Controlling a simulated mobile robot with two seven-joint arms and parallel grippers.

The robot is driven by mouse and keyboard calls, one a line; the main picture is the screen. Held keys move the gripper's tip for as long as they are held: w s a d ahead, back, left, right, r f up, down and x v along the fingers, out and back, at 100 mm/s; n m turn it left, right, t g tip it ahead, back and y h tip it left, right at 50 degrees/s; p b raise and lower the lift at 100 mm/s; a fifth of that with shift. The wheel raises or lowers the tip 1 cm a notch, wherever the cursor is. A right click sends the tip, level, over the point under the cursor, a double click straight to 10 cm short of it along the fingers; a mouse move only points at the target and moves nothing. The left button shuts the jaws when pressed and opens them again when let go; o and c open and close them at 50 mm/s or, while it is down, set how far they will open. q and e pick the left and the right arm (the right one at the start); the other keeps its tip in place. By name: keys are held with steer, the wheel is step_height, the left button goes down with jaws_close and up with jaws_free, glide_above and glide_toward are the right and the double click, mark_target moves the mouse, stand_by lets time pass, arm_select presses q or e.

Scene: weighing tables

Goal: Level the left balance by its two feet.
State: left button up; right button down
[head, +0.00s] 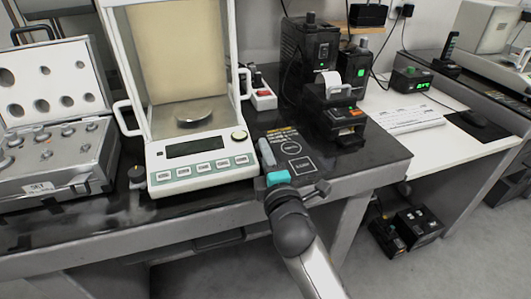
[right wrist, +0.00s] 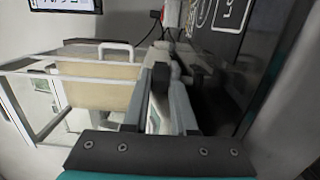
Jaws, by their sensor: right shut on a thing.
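The left balance (head: 200,165) is a white instrument with a glass draft shield and a round pan (head: 194,118). It stands on the dark table. A yellow-green round level (head: 239,135) is at its front right; the bubble is too small to read. Its left foot (head: 137,173) shows beside the front left corner. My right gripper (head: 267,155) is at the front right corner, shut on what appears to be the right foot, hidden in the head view. In the right wrist view, a dark piece (right wrist: 160,76) shows between its fingers. My left gripper is not in view.
An open weight case (head: 55,175) stands left of the balance. Right of it are a small printer (head: 333,112) and a red-and-white switch box (head: 263,97). A white desk (head: 455,140) with a keyboard and mouse lies further right. The table's front edge runs beneath my arm.

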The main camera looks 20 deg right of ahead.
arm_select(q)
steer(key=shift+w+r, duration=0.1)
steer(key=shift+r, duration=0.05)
arm_select(e)
steer(key=shift+a, duration=0.1)
stand_by(0.3)
steer(key=c, duration=0.7)
jaws_free()
